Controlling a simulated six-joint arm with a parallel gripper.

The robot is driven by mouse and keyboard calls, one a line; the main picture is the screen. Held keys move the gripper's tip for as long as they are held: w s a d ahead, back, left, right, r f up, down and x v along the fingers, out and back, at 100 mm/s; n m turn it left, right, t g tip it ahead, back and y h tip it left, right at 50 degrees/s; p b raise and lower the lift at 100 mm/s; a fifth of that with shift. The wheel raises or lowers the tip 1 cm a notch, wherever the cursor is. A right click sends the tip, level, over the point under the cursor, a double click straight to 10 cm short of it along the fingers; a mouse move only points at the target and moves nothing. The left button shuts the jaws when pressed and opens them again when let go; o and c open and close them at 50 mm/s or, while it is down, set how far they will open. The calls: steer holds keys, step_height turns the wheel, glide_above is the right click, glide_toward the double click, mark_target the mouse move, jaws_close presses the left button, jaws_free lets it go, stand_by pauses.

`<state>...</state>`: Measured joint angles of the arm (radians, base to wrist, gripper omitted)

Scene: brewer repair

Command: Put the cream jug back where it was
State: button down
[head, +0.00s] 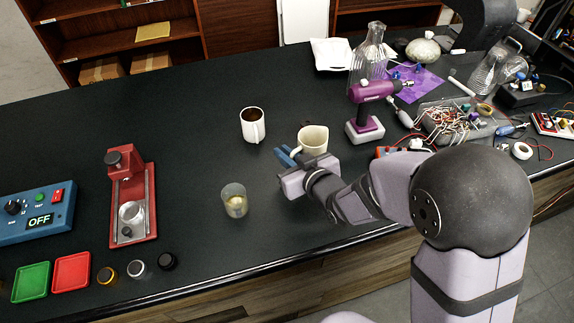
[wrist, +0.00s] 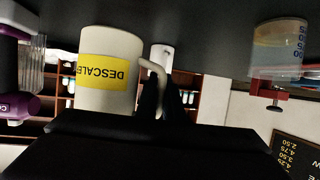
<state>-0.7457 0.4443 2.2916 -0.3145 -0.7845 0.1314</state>
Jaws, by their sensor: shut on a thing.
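The cream jug (head: 312,140) is on or just above the black counter, right of the white mug; I cannot tell whether its base touches. In the wrist view, which is upside down, the jug (wrist: 108,60) shows a yellow label reading "DESCALE", partly cut off by its curve. My gripper (head: 285,156) is at the jug's left side, shut on its handle. The dark fingers (wrist: 162,98) show at the handle in the wrist view. The jug looks about upright.
A white mug (head: 253,126) with dark contents stands behind left. A glass beaker (head: 234,202) of yellowish liquid stands front left. A purple drill (head: 368,110) stands close right of the jug, with a glass flask behind it. The counter left of the mug is clear.

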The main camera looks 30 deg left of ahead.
steer(key=shift+f, duration=0.4)
steer(key=shift+f+p, duration=0.35)
steer(key=shift+f, duration=1.7)
steer(key=shift+f, duration=0.2)
steer(key=c, duration=1.9)
jaws_free()
steer(key=shift+r, duration=0.15)
